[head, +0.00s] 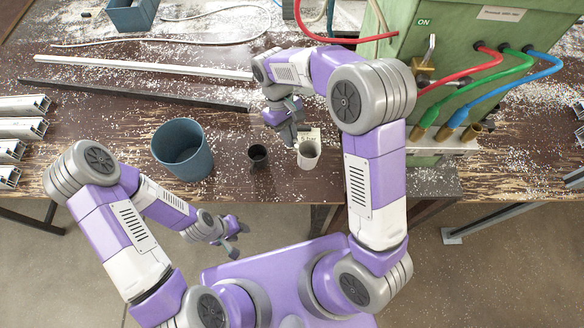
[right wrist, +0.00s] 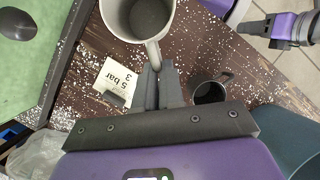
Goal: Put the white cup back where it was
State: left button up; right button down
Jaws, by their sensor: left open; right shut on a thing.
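The white cup (head: 308,155) is upright near the front edge of the bench in the head view. It also shows at the top of the right wrist view (right wrist: 133,36), with its handle between my fingers. My right gripper (right wrist: 156,72) is shut on that handle; in the head view it (head: 291,138) comes from behind and left of the cup. I cannot tell whether the cup's base touches the bench. My left gripper (head: 238,237) is open and empty, low in front of the bench edge.
A black mug (head: 258,154) stands just left of the white cup. A paper label reading "5 bar" (right wrist: 118,80) lies close by. A blue bin (head: 183,150) stands further left. The green machine (head: 458,60) with hoses is to the right. White chips litter the bench (head: 100,130).

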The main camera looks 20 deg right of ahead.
jog(key=s+a+n+t+h+b, duration=0.25)
jog(key=s+a+n+b, duration=0.2)
jog(key=a+n, duration=0.3)
jog(key=shift+n+h, duration=0.25)
jog(key=shift+n, duration=0.2)
jog(key=f+b, duration=0.1)
jog(key=f, duration=0.2)
jog(key=f+b, duration=0.1)
jog(key=f, duration=0.2)
jog(key=f+b, duration=0.1)
jog(key=f, duration=0.2)
jog(key=shift+w+d, duration=0.3)
jog(key=shift+f, duration=0.1)
jog(key=c, duration=1.6)
grip_release()
jog(key=shift+o, duration=0.3)
